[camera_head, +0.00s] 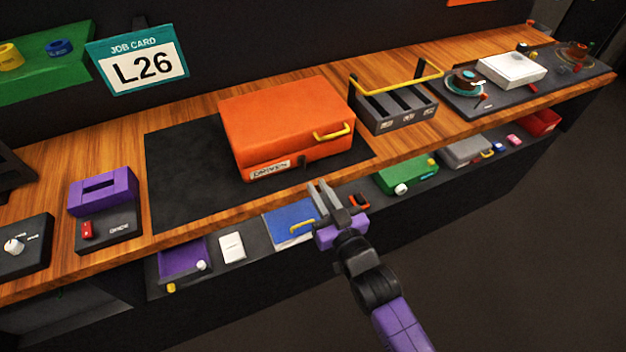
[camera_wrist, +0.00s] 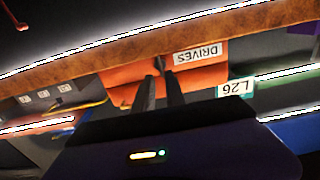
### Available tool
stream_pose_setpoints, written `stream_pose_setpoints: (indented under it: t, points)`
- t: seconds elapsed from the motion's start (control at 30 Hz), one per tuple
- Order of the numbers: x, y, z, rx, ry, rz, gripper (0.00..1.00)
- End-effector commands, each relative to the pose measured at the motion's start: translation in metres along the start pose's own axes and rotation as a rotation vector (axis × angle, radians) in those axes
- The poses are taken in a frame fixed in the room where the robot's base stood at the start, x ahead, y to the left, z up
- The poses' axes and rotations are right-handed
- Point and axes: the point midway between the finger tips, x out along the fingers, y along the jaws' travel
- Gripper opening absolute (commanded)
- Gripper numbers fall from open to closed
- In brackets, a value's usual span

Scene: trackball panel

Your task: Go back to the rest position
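My gripper (camera_head: 317,184) is in front of the workbench's front edge, near the lower right corner of the orange case in the head view. Its two grey fingers stand a little apart with nothing visible between them. In the wrist view the fingers (camera_wrist: 160,77) point toward the orange case with the "DRIVES" label (camera_wrist: 201,53), which appears upside down. The orange case (camera_head: 285,122) is closed and lies on a dark mat (camera_head: 184,180). My purple and black forearm reaches up from the lower right of the head view.
A lower shelf holds a blue case (camera_head: 290,222), a green case (camera_head: 408,176) and a grey case (camera_head: 465,151). A slotted rack with a yellow handle (camera_head: 396,108) stands right of the orange case. A purple block (camera_head: 102,191) stands left. The floor at lower right is clear.

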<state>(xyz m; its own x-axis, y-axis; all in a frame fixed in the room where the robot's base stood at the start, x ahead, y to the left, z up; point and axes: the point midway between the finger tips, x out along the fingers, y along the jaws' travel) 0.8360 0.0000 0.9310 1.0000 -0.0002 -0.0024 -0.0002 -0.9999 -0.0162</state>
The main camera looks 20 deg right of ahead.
Motion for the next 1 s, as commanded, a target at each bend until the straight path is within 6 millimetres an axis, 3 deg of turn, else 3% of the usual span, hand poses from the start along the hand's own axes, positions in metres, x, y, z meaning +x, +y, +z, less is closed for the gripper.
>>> stream_pose_setpoints:
  t: [0.17, 0.67, 0.77, 0.83, 1.0]
  points:
    - [-0.010, 0.000, 0.000, 0.000, 0.000, 0.000, 0.15]
    - [-0.010, 0.000, -0.001, -0.001, 0.001, 0.000, 0.15]
    - [-0.010, 0.000, -0.009, -0.004, 0.022, 0.000, 0.15]
    - [-0.010, 0.000, -0.024, -0.005, 0.054, -0.001, 0.15]
    - [-0.057, -0.001, -0.043, -0.010, 0.087, -0.002, 0.15]
